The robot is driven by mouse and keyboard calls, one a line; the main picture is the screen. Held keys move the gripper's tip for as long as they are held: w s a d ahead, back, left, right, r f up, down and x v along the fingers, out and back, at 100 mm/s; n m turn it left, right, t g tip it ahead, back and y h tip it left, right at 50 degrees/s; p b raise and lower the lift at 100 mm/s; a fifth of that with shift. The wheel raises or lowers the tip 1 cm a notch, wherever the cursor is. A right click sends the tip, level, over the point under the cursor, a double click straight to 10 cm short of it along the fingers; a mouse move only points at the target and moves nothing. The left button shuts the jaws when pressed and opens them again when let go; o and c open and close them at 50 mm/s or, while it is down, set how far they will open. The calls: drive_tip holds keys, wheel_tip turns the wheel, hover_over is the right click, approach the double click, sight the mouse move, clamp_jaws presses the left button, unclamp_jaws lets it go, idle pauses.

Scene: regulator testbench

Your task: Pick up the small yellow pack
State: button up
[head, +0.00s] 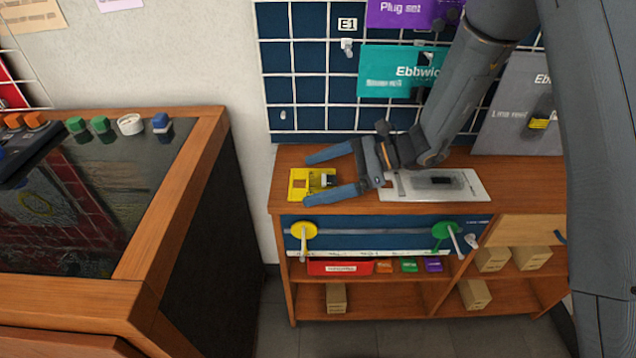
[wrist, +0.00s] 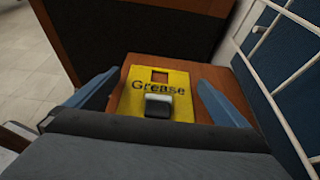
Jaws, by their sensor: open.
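The small yellow pack (head: 300,184) lies flat at the left end of the wooden bench top in the head view. In the wrist view the yellow pack (wrist: 178,80) shows the word "Grease", a square hole near its far edge and a grey-and-dark block on its near part. My gripper (head: 331,175) is open, with one finger behind the pack and one in front of it. In the wrist view my gripper (wrist: 155,92) has a blue-grey finger on each side of the pack, apart from it. The pack's near edge is hidden by my gripper body.
A white plate (head: 460,186) with a dark slot lies to the right on the bench top (head: 380,203). A blue gridded wall panel (head: 310,60) rises behind. Yellow (head: 303,230) and green (head: 446,232) knobs stick out of the bench front. A wood-framed dark console (head: 170,190) stands left.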

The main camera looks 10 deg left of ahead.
sight(319, 177)
drive_tip(key=c, duration=1)
drive_tip(key=shift+r, duration=0.1)
drive_tip(key=shift+s+d+r, duration=0.1)
drive_tip(key=shift+d+r, duration=0.05)
drive_tip(key=shift+r, duration=0.35)
wheel_tip(319, 177, up, 6)
drive_tip(key=shift+f, duration=0.15)
drive_tip(key=s+d, duration=0.4)
drive_tip(key=d, duration=0.1)
drive_tip(key=s+d, duration=0.4)
drive_tip(key=d, duration=0.1)
drive_tip(key=s+d+b, duration=0.1)
drive_tip(key=s+d, duration=0.3)
drive_tip(key=d, duration=0.1)
drive_tip(key=shift+d, duration=0.35)
